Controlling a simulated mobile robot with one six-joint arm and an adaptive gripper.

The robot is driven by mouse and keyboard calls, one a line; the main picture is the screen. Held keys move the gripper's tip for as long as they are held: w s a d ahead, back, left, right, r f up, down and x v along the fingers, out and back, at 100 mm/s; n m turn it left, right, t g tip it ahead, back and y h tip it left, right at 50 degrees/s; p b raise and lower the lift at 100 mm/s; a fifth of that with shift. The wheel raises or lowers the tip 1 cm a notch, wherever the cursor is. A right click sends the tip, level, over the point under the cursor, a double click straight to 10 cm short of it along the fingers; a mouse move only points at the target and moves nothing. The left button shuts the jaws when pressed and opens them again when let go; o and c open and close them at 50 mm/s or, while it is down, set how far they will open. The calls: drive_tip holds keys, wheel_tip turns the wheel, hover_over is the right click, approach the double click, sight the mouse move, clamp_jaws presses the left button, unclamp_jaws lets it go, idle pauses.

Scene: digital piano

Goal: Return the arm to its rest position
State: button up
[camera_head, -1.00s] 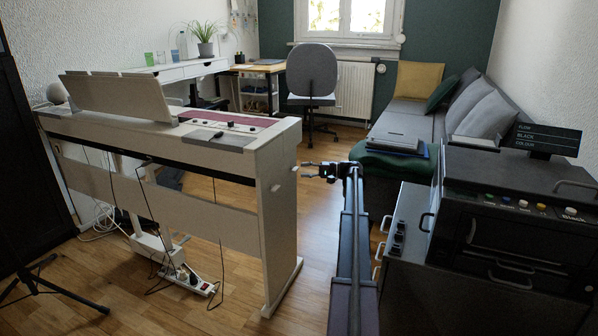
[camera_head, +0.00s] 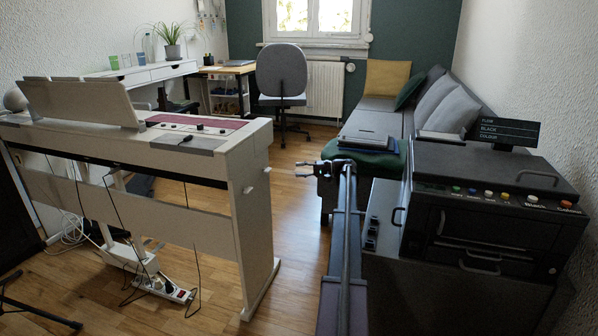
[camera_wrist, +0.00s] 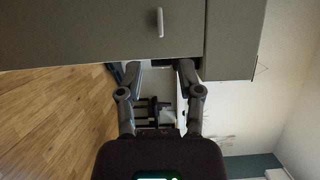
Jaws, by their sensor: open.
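My gripper (camera_head: 305,169) is at the end of my arm, which reaches forward through the middle of the head view. It points left toward the digital piano and is held above the wooden floor, apart from the piano. In the wrist view my gripper (camera_wrist: 160,68) has its two fingers spread, with nothing between them. The white digital piano (camera_head: 252,190) stands at the left.
A black machine (camera_head: 490,215) with coloured buttons on a dark cabinet stands close right of my arm. A grey sofa (camera_head: 385,105), office chair (camera_head: 282,75) and desk (camera_head: 165,72) are behind. Wooden floor (camera_head: 290,215) is clear between piano and arm.

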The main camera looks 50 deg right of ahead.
idle(0.4)
